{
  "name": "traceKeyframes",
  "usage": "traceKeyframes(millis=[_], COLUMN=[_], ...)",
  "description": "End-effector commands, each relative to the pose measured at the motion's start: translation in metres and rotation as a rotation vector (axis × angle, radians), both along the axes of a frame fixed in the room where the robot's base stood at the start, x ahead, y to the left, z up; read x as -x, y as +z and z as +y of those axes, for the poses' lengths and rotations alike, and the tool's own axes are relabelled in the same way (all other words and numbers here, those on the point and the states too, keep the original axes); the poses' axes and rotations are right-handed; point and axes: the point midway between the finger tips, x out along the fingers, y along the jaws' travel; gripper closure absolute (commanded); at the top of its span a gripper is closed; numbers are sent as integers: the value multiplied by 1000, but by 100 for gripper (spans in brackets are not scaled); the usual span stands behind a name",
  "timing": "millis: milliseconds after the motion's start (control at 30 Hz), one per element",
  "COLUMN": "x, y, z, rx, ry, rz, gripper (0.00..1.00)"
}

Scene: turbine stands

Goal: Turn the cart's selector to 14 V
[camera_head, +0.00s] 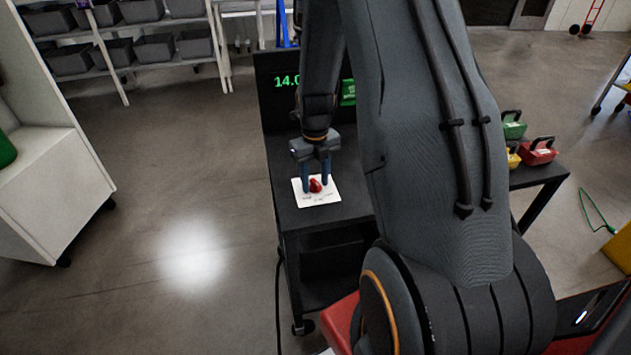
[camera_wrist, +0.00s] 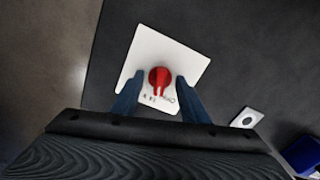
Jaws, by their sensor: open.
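The red selector knob (camera_head: 315,185) sits on a white dial plate (camera_head: 325,198) on top of the black cart (camera_head: 290,216). In the wrist view the knob (camera_wrist: 160,78) shows round, with two prongs toward my gripper, and small marks lie on the plate (camera_wrist: 150,45) beside it. My gripper (camera_head: 317,187) is open, with its blue fingers on either side of the knob; the wrist view shows gaps between knob and fingers. The cart's dark panel (camera_head: 270,110) shows green digits (camera_head: 287,81) starting "14.0"; the rest is hidden behind my arm. I cannot read the plate's marks.
A small white plate with a dark round centre (camera_wrist: 247,118) and a blue object (camera_wrist: 301,155) lie right of the dial in the wrist view. Red (camera_head: 538,151), green and yellow cases stand on the right. Grey bins (camera_head: 160,48) fill shelves behind. Floor left of the cart is clear.

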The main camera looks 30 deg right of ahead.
Motion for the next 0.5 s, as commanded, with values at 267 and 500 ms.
traceKeyframes(millis=[267,500], x=[0,0], y=[12,30], z=[0,0], rx=[0,0], ry=[0,0], rz=[0,-1], gripper=[59,59])
